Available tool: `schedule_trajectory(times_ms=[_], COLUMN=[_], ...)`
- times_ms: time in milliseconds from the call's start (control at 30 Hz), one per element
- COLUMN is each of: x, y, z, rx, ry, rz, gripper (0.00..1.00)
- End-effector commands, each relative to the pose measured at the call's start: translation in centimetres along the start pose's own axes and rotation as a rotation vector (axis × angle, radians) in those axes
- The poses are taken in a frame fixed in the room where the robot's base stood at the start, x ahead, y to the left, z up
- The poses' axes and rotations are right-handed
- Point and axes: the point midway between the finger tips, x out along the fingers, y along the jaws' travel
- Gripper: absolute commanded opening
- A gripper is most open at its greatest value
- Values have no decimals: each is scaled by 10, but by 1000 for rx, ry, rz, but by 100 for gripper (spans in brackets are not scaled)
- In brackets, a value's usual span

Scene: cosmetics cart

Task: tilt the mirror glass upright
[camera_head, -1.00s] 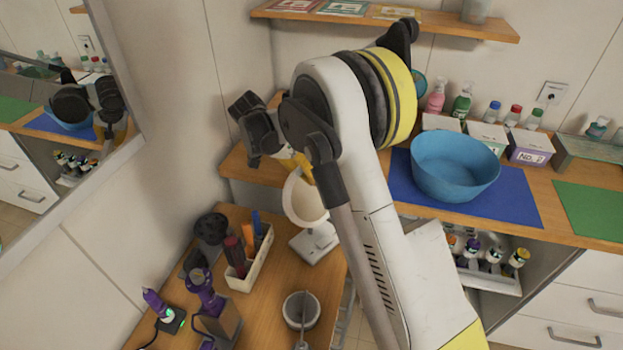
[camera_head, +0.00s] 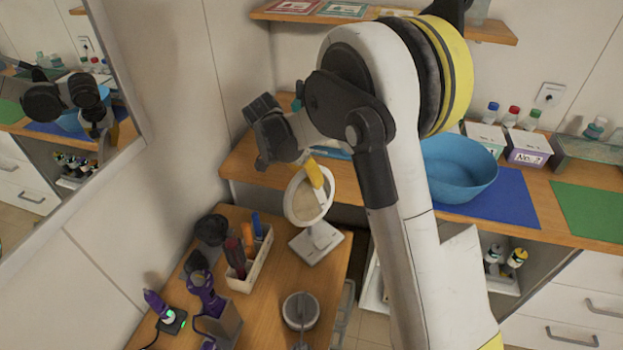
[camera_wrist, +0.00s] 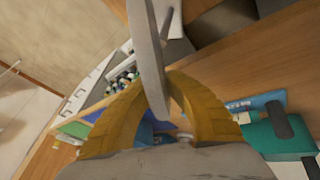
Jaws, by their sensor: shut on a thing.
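The white mirror (camera_head: 290,207) stands on its pale square base (camera_head: 327,245) at the back right of the small wooden table. Its round glass (camera_head: 308,205) stands steeply and faces toward the head camera; I cannot tell whether it is fully upright. My gripper (camera_head: 316,176) reaches it from above, with a yellow finger lying across the upper rim. In the wrist view, the mirror disc (camera_wrist: 147,50) shows nearly edge-on between the yellow fingers of my gripper (camera_wrist: 160,85), which are shut on its rim.
A white organiser (camera_head: 252,262) with brushes stands left of the mirror base, and a grey bowl (camera_head: 300,310) in front. Purple tools (camera_head: 205,295) stand at the left. A counter with a blue basin (camera_head: 455,168) is behind to the right. A wall mirror hangs left.

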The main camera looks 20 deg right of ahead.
Motion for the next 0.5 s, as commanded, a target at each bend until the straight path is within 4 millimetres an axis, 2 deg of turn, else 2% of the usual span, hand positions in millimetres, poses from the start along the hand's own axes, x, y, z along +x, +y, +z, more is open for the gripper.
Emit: schedule_trajectory(times_ms=[500], x=[0], y=[11], z=[0], rx=[91], ry=[-1], rz=[-217], gripper=[0])
